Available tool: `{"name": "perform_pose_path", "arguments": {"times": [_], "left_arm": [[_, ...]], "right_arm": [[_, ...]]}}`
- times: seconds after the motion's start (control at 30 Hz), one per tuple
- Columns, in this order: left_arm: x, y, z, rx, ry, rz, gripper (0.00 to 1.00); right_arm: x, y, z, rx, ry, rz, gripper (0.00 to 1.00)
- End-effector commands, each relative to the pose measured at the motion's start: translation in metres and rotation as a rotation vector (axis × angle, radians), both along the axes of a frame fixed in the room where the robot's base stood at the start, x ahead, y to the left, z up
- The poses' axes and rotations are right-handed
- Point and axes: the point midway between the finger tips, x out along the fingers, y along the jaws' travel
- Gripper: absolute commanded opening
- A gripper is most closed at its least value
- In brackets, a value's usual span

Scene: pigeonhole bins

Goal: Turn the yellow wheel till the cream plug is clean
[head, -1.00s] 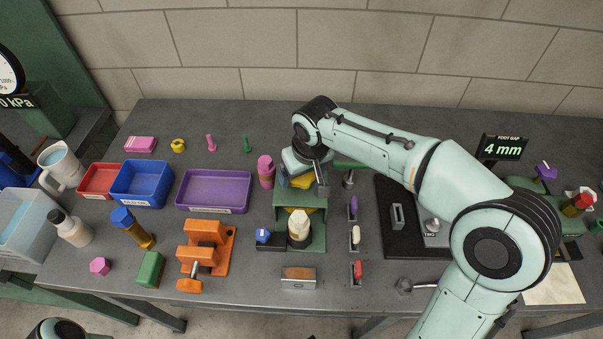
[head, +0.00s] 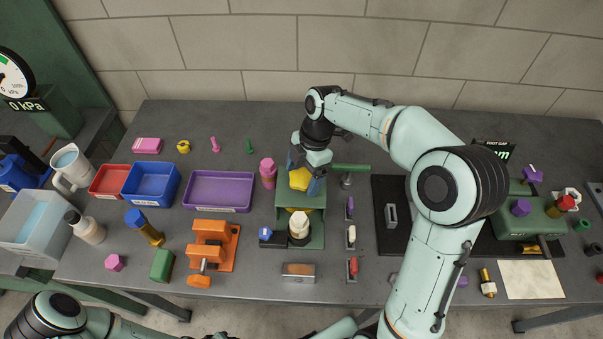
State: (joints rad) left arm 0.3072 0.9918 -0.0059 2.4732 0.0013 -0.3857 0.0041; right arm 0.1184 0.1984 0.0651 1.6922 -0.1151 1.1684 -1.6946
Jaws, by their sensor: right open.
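The yellow wheel (head: 300,179) sits on top of a green stand at the middle of the bench. My right gripper (head: 304,176) reaches down over the wheel from behind, with its blue-grey fingers apart on either side of it. I cannot tell whether the fingers touch the wheel. The cream plug (head: 299,224) stands upright on the front of the green stand, below the wheel. Its base looks dark, and it is too small to tell how clean it is. My left arm shows along the bottom edge, but its gripper is out of view.
A blue-topped block (head: 265,234) is left of the plug. An orange vise (head: 211,249) and a purple tray (head: 219,190) lie further left. A green bar (head: 351,168) and several small coloured switches are to the right. A metal block (head: 298,270) is in front.

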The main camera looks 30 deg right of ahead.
Motion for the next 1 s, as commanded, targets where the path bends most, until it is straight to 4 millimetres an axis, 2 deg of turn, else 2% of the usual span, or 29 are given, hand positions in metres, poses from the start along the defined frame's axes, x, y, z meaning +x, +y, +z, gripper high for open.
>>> {"name": "perform_pose_path", "arguments": {"times": [0.03,0.1,0.23,0.27,0.4,0.43,0.77,1.0], "left_arm": [[0.008,0.000,0.008,0.000,-0.009,0.000,0.43],[0.009,0.000,0.008,0.000,-0.010,0.000,0.43],[0.006,0.000,0.006,0.000,-0.007,0.000,0.43],[0.006,0.000,0.006,0.000,-0.007,0.000,0.43],[0.005,0.000,0.006,0.000,-0.006,0.000,0.43],[0.005,0.000,0.006,0.000,-0.006,0.000,0.43],[0.005,0.000,0.005,0.000,-0.006,0.000,0.43],[-0.011,0.000,-0.013,0.000,0.013,0.000,0.43]], "right_arm": [[0.003,0.000,0.004,-0.001,-0.002,0.072,0.86],[0.002,0.000,0.003,-0.002,-0.003,0.122,0.86],[0.001,0.000,0.000,-0.002,-0.001,0.124,0.86],[0.001,0.000,0.000,-0.002,-0.001,0.124,0.83],[0.000,0.000,0.000,-0.002,-0.001,0.123,0.38],[0.000,0.000,0.000,-0.002,-0.001,0.123,0.30],[0.000,0.000,-0.001,-0.002,0.000,0.118,0.30],[-0.002,0.000,-0.003,-0.001,-0.003,-0.157,0.30]]}}
